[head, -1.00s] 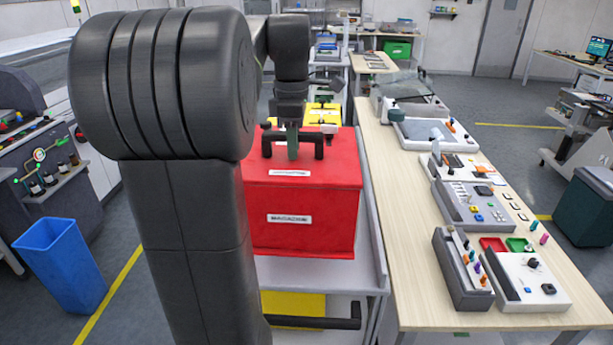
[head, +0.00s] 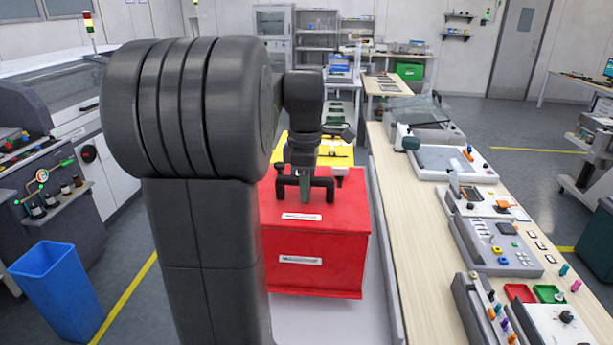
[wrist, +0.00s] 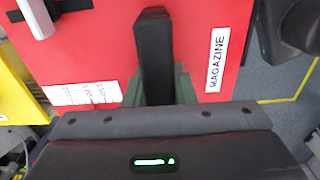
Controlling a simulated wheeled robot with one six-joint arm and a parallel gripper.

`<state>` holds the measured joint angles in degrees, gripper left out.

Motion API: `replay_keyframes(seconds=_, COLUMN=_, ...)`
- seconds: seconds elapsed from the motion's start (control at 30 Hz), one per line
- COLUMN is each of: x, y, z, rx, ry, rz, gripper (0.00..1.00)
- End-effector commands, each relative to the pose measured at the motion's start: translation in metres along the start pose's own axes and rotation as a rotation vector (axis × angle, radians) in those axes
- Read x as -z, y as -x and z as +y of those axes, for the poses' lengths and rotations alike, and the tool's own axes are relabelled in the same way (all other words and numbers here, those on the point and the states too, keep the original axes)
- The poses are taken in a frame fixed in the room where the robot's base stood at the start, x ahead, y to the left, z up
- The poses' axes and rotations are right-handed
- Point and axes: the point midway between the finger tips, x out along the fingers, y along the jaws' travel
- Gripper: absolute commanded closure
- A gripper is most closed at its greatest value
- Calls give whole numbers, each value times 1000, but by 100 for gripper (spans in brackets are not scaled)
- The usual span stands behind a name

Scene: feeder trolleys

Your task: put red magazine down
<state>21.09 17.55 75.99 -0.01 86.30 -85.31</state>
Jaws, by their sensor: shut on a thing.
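The red magazine (head: 322,270) is a box with a white label on its front and a black handle on top. It stands upright over the pale top of a trolley (head: 300,315) in the head view. I cannot tell whether its underside touches that top. My gripper (head: 305,192) is shut on the handle from above. In the wrist view the black handle (wrist: 154,55) runs between the green fingers, with the red lid (wrist: 100,50) around it. The fingertips are partly hidden by the gripper body.
A yellow magazine (head: 338,157) stands just behind the red one. A long wooden bench (head: 425,270) with several devices runs close along the right. A blue bin (head: 58,290) stands on the floor at left. My arm hides part of the trolley's left side.

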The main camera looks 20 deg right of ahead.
Motion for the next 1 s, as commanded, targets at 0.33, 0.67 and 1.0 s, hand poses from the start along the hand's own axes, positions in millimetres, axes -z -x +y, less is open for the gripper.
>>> replay_keyframes(seconds=0.33, x=0, y=-21, z=1, rx=-7, ry=0, rz=-1, gripper=100)
replay_keyframes(seconds=0.67, x=0, y=-43, z=1, rx=-9, ry=0, rz=-1, gripper=100)
replay_keyframes(seconds=1.0, x=0, y=-49, z=0, rx=-2, ry=0, rz=0, gripper=73)
